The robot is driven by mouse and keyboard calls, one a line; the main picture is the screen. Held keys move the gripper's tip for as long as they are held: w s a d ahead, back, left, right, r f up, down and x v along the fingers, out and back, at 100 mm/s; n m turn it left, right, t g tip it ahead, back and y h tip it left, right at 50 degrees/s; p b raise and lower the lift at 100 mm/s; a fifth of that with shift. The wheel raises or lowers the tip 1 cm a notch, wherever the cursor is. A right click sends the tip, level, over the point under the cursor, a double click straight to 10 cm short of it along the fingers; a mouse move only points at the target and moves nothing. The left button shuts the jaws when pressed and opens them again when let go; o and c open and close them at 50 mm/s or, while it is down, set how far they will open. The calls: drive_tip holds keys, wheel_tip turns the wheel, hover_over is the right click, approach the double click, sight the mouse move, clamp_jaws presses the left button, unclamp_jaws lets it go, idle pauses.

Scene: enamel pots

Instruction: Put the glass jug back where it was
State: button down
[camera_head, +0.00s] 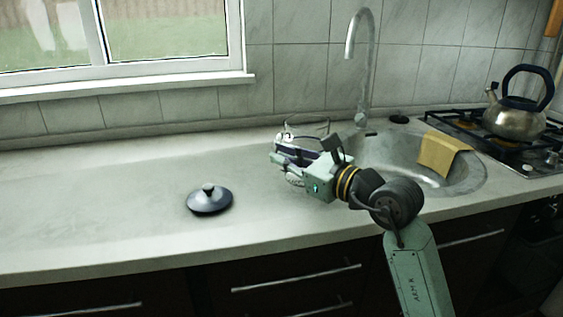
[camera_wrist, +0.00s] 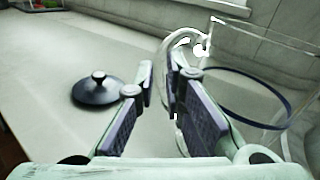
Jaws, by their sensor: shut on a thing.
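The glass jug (camera_head: 308,121) is clear and hard to see against the tiles; its rim shows just behind my gripper (camera_head: 282,152), left of the sink. In the wrist view, the jug (camera_wrist: 262,48) fills the right side, with a dark blue ring around its lower part. Its curved clear handle reaches between the fingers of my gripper (camera_wrist: 161,88), which are shut on it. The fingers hide part of the handle. I cannot tell whether the jug's bottom touches the counter.
A dark lid with a knob (camera_head: 209,202) lies on the counter (camera_head: 110,205) left of my gripper. The sink (camera_head: 400,165) with a tall tap (camera_head: 364,60) and a yellow cloth (camera_head: 440,152) is to the right. A kettle (camera_head: 515,120) stands on the hob. The counter's left is clear.

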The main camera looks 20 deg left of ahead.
drive_tip(key=shift+w+a+f+p, duration=0.15)
drive_tip(key=shift+w+a+f, duration=0.1)
drive_tip(key=shift+f, duration=0.35)
drive_tip(key=shift+w+a+f+p, duration=0.15)
drive_tip(key=shift+w+a+f, duration=0.1)
drive_tip(key=shift+f, duration=0.35)
drive_tip(key=shift+w+a+f+p, duration=0.15)
drive_tip(key=shift+w+a+f, duration=0.1)
drive_tip(key=shift+f, duration=0.35)
drive_tip(key=shift+d, duration=0.1)
drive_tip(key=shift+f, duration=0.2)
drive_tip(key=c, duration=1.7)
unclamp_jaws()
drive_tip(key=shift+r, duration=0.1)
